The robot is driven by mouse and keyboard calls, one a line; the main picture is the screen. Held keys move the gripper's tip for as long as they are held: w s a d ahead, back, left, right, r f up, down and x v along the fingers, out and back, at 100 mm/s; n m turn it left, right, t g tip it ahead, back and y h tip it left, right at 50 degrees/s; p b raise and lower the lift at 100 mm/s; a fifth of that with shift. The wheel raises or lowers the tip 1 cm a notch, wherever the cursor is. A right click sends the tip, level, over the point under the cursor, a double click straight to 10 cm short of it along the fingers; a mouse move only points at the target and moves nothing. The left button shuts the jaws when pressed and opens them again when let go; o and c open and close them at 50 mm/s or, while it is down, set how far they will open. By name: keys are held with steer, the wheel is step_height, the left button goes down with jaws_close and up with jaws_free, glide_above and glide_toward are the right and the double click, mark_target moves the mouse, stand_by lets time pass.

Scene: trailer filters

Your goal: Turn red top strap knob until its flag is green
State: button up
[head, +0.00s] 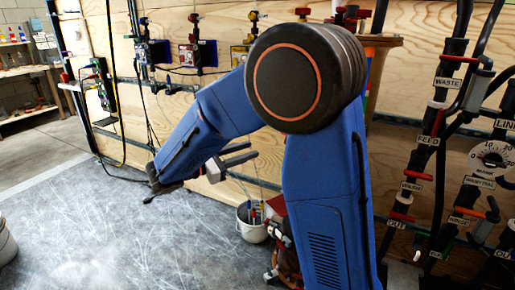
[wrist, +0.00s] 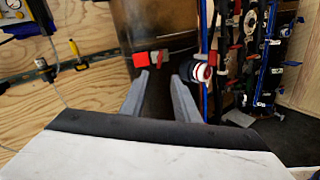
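In the wrist view a red knob-like part (wrist: 152,58) sits on a dark, smooth upright surface (wrist: 150,25), just beyond my fingertips. I cannot tell for sure that it is the top strap knob, and I cannot make out a flag or its colour. My gripper (wrist: 158,82) is open, with its two grey fingers apart and nothing between them. The red part appears ahead of the gap between them. In the head view my gripper (head: 238,156) is out over the floor, and my arm hides much of the wall behind it.
A round black, white and red fitting (wrist: 200,72) appears close to my right fingertip. Black pipes with red valves (head: 430,140) and a dial (head: 492,157) fill the right wall. A white bucket (head: 252,232) stands on the floor below my gripper.

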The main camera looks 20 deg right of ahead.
steer(key=shift+s+a, duration=0.15)
steer(key=shift+a, duration=0.95)
steer(key=s+d+f+m+g+y, duration=0.25)
steer(key=s+d+y, duration=0.2)
steer(key=s, duration=0.35)
steer(key=s+d+f+m+g+y, duration=0.1)
steer(key=s+d+f+m+y, duration=0.2)
steer(key=s+d, duration=0.35)
steer(key=s+a+f+m+t+y, duration=0.3)
steer(key=s+a+m+t+y, duration=0.2)
steer(key=s+m+y, duration=0.5)
steer(key=shift+s+a+t, duration=0.35)
steer(key=shift+s+a, duration=0.95)
steer(key=shift+s, duration=0.3)
steer(key=shift+f, duration=0.15)
